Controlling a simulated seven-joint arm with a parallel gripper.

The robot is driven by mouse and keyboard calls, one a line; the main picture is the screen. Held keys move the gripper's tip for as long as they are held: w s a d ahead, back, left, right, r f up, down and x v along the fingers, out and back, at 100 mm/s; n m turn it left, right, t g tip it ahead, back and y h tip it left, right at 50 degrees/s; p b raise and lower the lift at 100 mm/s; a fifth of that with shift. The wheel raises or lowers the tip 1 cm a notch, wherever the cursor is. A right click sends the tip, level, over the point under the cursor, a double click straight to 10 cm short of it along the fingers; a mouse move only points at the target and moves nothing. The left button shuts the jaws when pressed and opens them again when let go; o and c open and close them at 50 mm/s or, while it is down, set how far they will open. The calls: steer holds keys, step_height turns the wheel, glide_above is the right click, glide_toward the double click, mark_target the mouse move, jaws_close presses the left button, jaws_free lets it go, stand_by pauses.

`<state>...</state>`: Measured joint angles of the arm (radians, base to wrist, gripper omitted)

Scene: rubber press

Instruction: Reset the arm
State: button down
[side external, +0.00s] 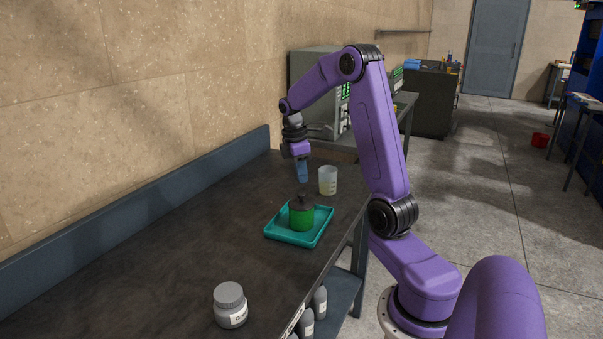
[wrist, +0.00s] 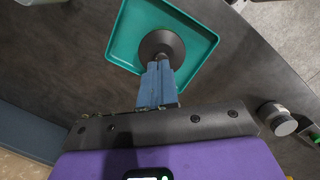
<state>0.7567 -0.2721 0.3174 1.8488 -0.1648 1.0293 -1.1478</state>
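The bottle stands upright in a teal tray (side external: 280,237). In the wrist view, the blue fingers of my gripper (wrist: 159,67) lie close together with nothing visible between them. Their tips overlap the bottle's dark round top (wrist: 162,42), inside the tray (wrist: 122,50). In the side view a small gap shows between the fingertips and the knob.
A grey-lidded jar (side external: 230,306) stands at the near end. Bottles (side external: 319,302) sit on a lower shelf. A raised backsplash (side external: 130,210) runs along the wall. The bench's left part is clear.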

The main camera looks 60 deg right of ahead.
mark_target(303, 194)
steer(key=shift+f, duration=1.9)
steer(key=shift+r, duration=0.15)
step_height(303, 194, up, 7)
stand_by(1.0)
stand_by(0.4)
steer(key=s+a+n+t, duration=0.1)
steer(key=s+a, duration=0.1)
steer(key=a, duration=1)
steer(key=s+a+n, duration=0.1)
steer(key=s+a, duration=0.1)
steer(key=a, duration=1)
steer(key=s+a+f+n, duration=0.1)
steer(key=s+a, duration=0.3)
steer(key=s, duration=0.5)
steer(key=s+a+f+n+y, duration=0.1)
steer(key=s+a, duration=0.4)
steer(key=s, duration=0.4)
steer(key=shift+s+f+y, duration=0.25)
steer(key=shift+f+y, duration=0.05)
steer(key=shift+f, duration=0.05)
